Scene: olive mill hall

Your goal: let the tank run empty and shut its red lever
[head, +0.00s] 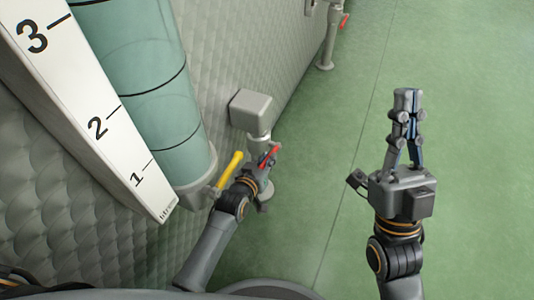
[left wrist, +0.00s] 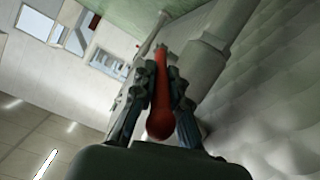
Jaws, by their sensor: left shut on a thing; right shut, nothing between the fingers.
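The tank (head: 150,75) is a teal, see-through cylinder with dark rings, at the left of the head view. I cannot tell how much liquid it holds. The red lever (head: 268,157) sits on a grey valve beside the tank's foot. My left gripper (head: 264,163) is shut on the red lever. In the left wrist view the red lever (left wrist: 161,95) lies lengthwise between the two fingers (left wrist: 162,105), its rounded end toward the camera. My right gripper (head: 406,95) is shut and empty, held up over the floor at the right.
A white scale board (head: 75,95) numbered 1 to 3 stands along the tank. A yellow lever (head: 230,170) is close left of my left gripper. A grey box (head: 250,109) is above the valve. Another red lever (head: 344,20) is far off. Green floor (head: 450,150) is clear.

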